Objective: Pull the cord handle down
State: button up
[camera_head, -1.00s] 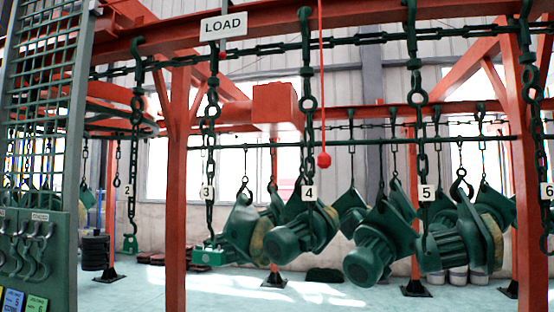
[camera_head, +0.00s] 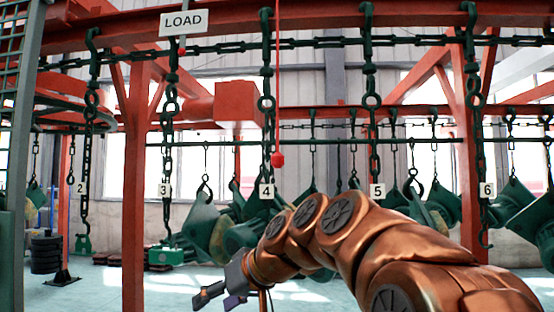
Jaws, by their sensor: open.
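The cord handle is a small red knob (camera_head: 277,160) at the end of a thin red cord (camera_head: 278,80). It hangs straight down from the red overhead beam, just right of the chain tagged 4. My gripper (camera_head: 222,302) is at the lower left end of my copper-coloured arm, near the bottom of the picture. Its dark fingers are spread open and empty. It is well below and to the left of the red knob, apart from it. How far each is in depth is hard to tell.
Dark green chains with number tags hang in a row from the beam, with chain 3 (camera_head: 164,130) and chain 4 (camera_head: 267,120) near the cord. Green hoist parts (camera_head: 204,228) hang behind my arm. A red post (camera_head: 134,200) stands left. A LOAD sign (camera_head: 184,22) hangs above.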

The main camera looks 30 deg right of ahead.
jog(key=w+d+r+t, duration=0.1)
jog(key=d+r+t, duration=0.1)
jog(key=d+r, duration=0.4)
jog(key=w+d+r+t, duration=0.15)
jog(key=d+r, duration=0.25)
jog(key=r, duration=0.5)
jog(key=t+h, duration=0.3)
jog(key=t, duration=0.2)
send_near(282, 158)
jog(key=shift+n, duration=0.4)
jog(key=w, duration=0.4)
jog(key=shift+a+f, duration=0.1)
jog(key=shift+f, duration=0.05)
jog(key=shift+r, duration=0.3)
jog(key=shift+w+a+f+p, duration=0.1)
jog(key=shift+w+p, duration=0.7)
jog(key=shift+w, duration=1.1)
jog(key=shift+w+a+p, duration=0.1)
jog(key=shift+w+p, duration=0.65)
jog(key=shift+w, duration=1.2)
jog(key=shift+c, duration=0.4)
grip_shut()
